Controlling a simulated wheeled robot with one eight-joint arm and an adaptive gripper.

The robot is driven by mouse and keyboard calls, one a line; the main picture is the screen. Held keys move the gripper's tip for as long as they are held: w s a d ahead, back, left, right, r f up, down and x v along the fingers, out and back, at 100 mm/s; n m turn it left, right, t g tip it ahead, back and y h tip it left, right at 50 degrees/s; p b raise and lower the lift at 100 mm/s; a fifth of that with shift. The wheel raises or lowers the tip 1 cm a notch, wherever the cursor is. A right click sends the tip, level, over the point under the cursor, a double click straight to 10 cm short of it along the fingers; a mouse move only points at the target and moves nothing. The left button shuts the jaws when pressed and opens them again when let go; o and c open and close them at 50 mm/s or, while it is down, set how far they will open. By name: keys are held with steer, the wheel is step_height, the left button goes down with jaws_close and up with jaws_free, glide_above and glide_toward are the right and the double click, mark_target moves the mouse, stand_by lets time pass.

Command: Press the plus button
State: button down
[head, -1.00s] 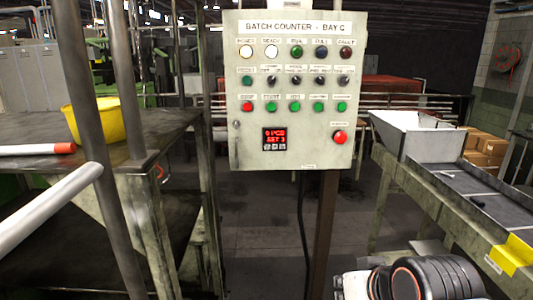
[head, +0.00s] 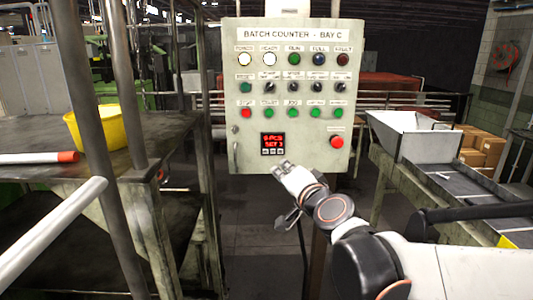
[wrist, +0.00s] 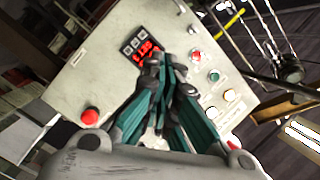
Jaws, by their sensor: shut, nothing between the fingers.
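The batch counter (head: 273,140) is a small black unit with red digits, low on the pale control box (head: 250,100). A row of small keys (head: 272,151) runs along its bottom edge; the marks are too small to tell which is plus. In the wrist view the red display (wrist: 146,50) and keys (wrist: 134,43) appear turned, just left of my fingertips. My gripper (head: 283,167) is shut and empty, just below the counter in the head view. It also shows in the wrist view (wrist: 167,60), its fingertips overlapping the display's edge. I cannot tell whether they touch the panel.
A red push button (head: 337,141) stands to the counter's right, and a row of green buttons with one red (head: 246,113) sits above it. A post and table with a yellow bucket (head: 95,128) are at left. A conveyor and hopper (head: 415,135) are at right.

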steer(key=w+d+f+m+t+h+p, duration=0.2)
steer(key=w+m+h, duration=0.2)
steer(key=w+m, duration=0.4)
steer(key=a, duration=0.1)
steer(key=s+a+f+m, duration=0.1)
steer(key=s+a+f+m+h, duration=0.1)
steer(key=a, duration=0.1)
steer(key=shift+s+f, duration=0.2)
